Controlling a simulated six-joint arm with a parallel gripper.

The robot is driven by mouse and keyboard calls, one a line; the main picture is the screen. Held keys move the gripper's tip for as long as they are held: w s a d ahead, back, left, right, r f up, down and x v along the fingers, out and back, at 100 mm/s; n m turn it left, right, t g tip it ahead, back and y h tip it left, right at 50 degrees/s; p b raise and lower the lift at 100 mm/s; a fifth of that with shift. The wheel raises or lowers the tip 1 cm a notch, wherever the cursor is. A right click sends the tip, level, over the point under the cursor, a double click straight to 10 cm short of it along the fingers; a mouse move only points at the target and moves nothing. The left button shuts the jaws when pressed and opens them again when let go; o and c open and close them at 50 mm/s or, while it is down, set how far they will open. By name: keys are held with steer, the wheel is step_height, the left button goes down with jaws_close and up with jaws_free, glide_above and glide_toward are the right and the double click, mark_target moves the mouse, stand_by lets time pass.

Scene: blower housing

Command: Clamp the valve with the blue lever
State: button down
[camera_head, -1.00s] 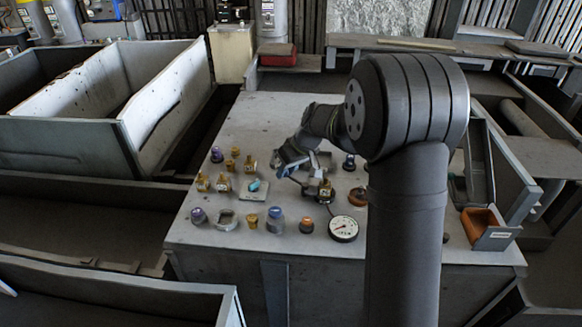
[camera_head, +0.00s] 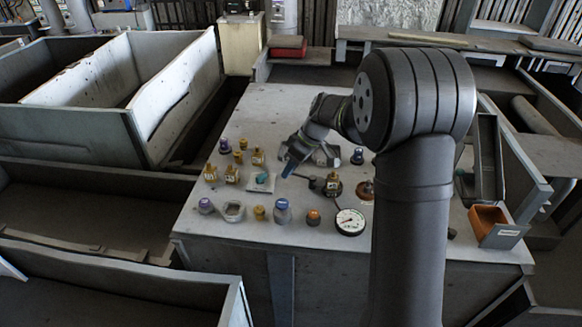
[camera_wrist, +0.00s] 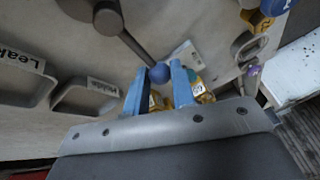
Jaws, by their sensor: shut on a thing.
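My gripper (camera_wrist: 159,85) has two blue fingers, and they are closed on the blue ball knob (camera_wrist: 160,73) of a dark lever (camera_wrist: 135,45). The lever runs from the knob to a round dark pivot (camera_wrist: 107,18) at the top of the wrist view. In the head view, my gripper (camera_head: 290,168) is at the left end of the lever, over the table. A brass valve (camera_head: 333,182) stands upright on a dark round base at the lever's right end. The knob is too small to make out in the head view.
A white dial gauge (camera_head: 350,221) lies in front of the valve. Several brass fittings and coloured caps stand to the left on the grey table (camera_head: 260,110). An orange-lined bin (camera_head: 488,220) is at right. Labelled trays (camera_wrist: 85,97) show in the wrist view.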

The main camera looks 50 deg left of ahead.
steer(key=shift+d, duration=0.1)
steer(key=c, duration=1.2)
jaws_free()
steer(key=v, duration=1.7)
steer(key=shift+r, duration=0.2)
steer(key=shift+f, duration=0.15)
steer(key=x, duration=1.7)
